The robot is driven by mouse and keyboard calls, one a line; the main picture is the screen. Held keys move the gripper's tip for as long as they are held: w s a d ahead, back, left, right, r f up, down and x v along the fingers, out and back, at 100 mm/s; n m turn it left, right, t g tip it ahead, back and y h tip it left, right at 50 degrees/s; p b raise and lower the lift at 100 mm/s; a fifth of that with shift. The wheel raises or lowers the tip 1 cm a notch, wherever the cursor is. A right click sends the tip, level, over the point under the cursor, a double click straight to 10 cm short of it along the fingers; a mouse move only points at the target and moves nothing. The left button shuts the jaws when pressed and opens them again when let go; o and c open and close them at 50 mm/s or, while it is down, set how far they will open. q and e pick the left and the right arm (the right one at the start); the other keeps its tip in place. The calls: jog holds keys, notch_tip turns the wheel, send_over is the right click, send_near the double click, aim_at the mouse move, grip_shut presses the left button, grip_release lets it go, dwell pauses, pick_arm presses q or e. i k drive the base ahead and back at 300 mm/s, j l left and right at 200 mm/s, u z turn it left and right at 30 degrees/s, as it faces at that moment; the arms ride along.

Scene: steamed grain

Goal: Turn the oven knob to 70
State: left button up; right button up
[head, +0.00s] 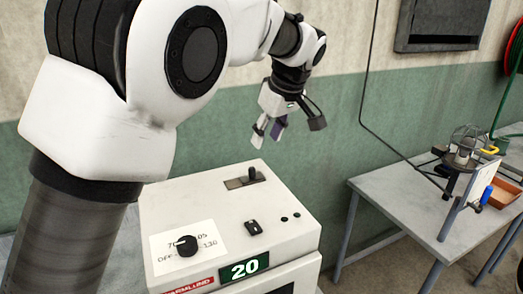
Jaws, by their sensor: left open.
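The oven's round black knob (187,245) sits on a white label printed with OFF, 70, 105 and 130, on the sloped top of the white oven (284,232). A light mark on the knob seems to face left, between OFF and 70; it is too small to read surely. The green display (245,266) below reads 20. My left gripper (270,138) is open and empty, hanging above and behind the oven, to the right of the knob and apart from it. My right gripper is not in view.
A grey table (400,205) with a caged device (466,145) and an orange tray (500,193) stands at the right. The green and beige wall is behind.

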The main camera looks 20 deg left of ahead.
aim_at(187, 246)
jog(key=k, duration=1.5)
